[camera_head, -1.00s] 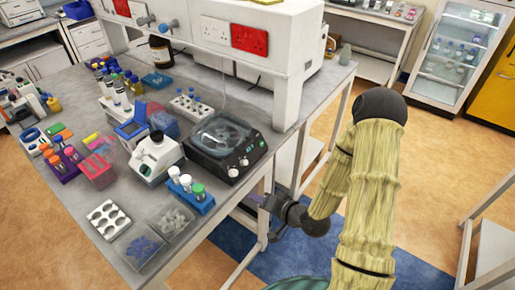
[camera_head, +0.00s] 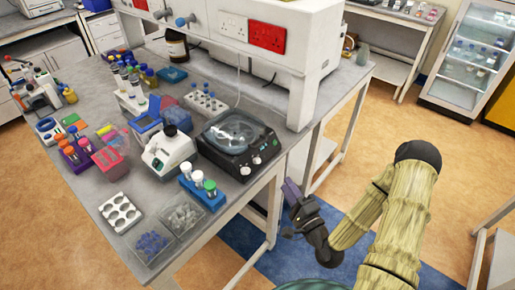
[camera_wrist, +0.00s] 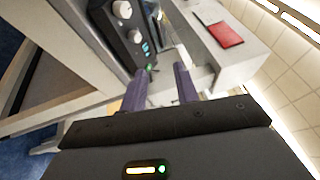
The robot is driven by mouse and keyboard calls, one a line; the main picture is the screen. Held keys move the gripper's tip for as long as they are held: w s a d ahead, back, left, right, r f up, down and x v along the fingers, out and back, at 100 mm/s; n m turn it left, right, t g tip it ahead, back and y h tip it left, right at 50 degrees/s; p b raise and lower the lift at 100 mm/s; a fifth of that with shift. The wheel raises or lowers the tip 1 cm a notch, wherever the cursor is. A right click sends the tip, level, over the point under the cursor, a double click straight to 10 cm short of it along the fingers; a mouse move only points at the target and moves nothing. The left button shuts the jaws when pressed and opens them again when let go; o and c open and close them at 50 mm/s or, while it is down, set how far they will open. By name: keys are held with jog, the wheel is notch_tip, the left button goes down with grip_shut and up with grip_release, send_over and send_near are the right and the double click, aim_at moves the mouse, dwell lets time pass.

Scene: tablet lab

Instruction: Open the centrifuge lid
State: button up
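The centrifuge (camera_head: 262,158) is a black box with a clear round lid (camera_head: 236,130), near the right edge of the bench. The lid looks shut. In the wrist view, the centrifuge's front panel (camera_wrist: 122,32) with its knobs shows at the upper left, beyond the fingers; its lid cannot be made out there. My gripper (camera_head: 291,192) is to the right of the centrifuge, off the bench edge and apart from it. In the wrist view, its two purple fingers (camera_wrist: 159,82) stand apart with nothing between them.
A white tube rack with blue-capped tubes (camera_head: 206,103), a white instrument (camera_head: 168,153) and a blue rack (camera_head: 203,194) stand close to the centrifuge. A white shelf unit with red sockets (camera_head: 267,36) rises behind it.

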jog(key=b+x, duration=0.5)
jog(key=x, duration=1.1)
jog(key=shift+w+a, duration=0.3)
